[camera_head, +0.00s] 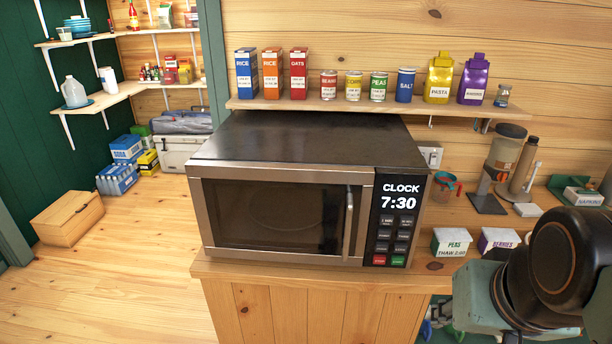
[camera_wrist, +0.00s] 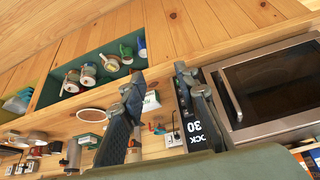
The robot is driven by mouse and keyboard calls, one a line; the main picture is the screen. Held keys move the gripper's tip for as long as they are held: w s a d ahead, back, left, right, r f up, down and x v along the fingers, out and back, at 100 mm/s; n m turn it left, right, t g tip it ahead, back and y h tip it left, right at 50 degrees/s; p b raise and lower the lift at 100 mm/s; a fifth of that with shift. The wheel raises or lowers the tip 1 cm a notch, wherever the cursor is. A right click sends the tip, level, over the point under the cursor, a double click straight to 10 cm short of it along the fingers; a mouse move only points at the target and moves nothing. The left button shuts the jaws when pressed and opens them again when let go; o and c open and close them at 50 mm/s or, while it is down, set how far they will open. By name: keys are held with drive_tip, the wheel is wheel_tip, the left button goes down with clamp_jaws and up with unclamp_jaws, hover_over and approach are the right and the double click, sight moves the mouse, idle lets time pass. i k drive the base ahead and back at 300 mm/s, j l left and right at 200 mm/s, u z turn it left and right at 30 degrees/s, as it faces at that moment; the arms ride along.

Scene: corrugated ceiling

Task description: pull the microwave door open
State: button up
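The microwave (camera_head: 300,142) stands on a wooden counter, its dark-windowed door (camera_head: 275,258) shut flush with the front. The upright metal handle (camera_head: 348,222) is on the door's right side, beside the black control panel (camera_head: 400,262) reading CLOCK 7:30. In the wrist view, which is turned over, the door handle (camera_wrist: 231,96) and door window (camera_wrist: 275,85) are at the right. My gripper (camera_wrist: 160,82) is open and empty, its fingers apart. The right finger overlaps the control panel in the picture; the handle lies outside the fingers, to their right. The head view shows my arm at lower right, not the fingertips.
Two small labelled boxes, PEAS (camera_head: 451,242) and BERRIES (camera_head: 497,240), stand right of the microwave. A red-and-blue cup (camera_head: 447,188) is behind them. A shelf (camera_head: 330,104) with boxes and cans is above. The floor (camera_head: 120,285) at left is open.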

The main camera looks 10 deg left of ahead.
sight(274, 212)
drive_tip(key=u, duration=1.05)
